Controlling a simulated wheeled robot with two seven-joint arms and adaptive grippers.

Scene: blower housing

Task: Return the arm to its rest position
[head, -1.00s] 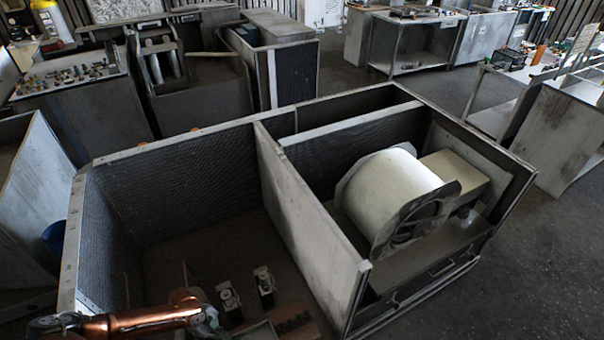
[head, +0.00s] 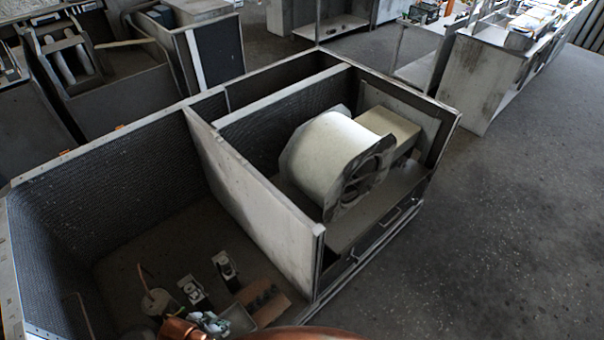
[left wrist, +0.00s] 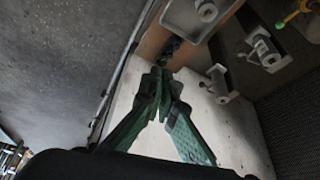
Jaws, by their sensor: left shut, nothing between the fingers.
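My right gripper is not in view.
The blower's cream drum (head: 325,150) sits in the housing's right compartment. Small fittings (head: 195,290) and a brown block (head: 265,300) lie in the left compartment, close to the gripper. A dividing wall (head: 250,195) stands between. Floor (head: 500,230) at right is clear.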

